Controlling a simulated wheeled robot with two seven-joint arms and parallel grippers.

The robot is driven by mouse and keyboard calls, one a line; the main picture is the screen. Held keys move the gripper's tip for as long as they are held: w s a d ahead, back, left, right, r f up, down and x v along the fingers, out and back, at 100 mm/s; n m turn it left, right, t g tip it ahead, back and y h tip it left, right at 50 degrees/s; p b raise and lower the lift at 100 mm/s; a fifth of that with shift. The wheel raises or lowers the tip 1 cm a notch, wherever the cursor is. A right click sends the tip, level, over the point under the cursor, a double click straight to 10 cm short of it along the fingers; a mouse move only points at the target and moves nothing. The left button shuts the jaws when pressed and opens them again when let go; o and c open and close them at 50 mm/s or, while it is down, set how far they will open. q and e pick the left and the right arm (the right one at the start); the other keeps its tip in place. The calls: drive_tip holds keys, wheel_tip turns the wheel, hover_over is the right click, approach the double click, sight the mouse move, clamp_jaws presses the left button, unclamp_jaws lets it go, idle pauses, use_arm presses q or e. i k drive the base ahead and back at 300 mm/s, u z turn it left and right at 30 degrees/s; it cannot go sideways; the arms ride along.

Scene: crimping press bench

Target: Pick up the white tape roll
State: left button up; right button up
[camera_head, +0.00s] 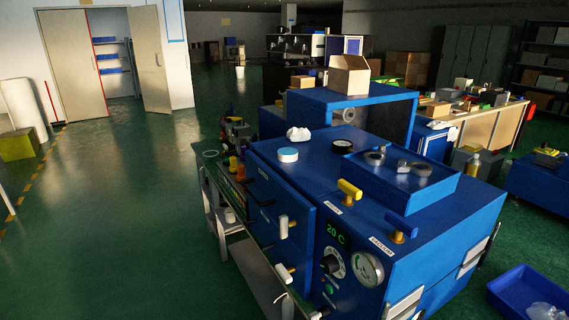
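A small round piece with a white top (288,154) lies on top of the blue machine (310,165), near its left back edge. It may be the white tape roll, but no centre hole is clear at this size. Greyish rings, a standing one (374,158) and others (403,166) (421,169), sit in the blue tray (440,190) on the same machine. Neither of my grippers is in view.
A dark round gauge-like piece (342,147) and a crumpled white thing (298,134) are near the white-topped piece. Yellow (350,190) and blue (401,226) valve handles stick up at the machine's front. An open cardboard box (349,76) stands behind. The green floor at left is clear.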

sight(284, 155)
drive_tip(key=u, duration=2.15)
drive_tip(key=i, duration=2.3)
drive_tip(key=z, duration=3.65)
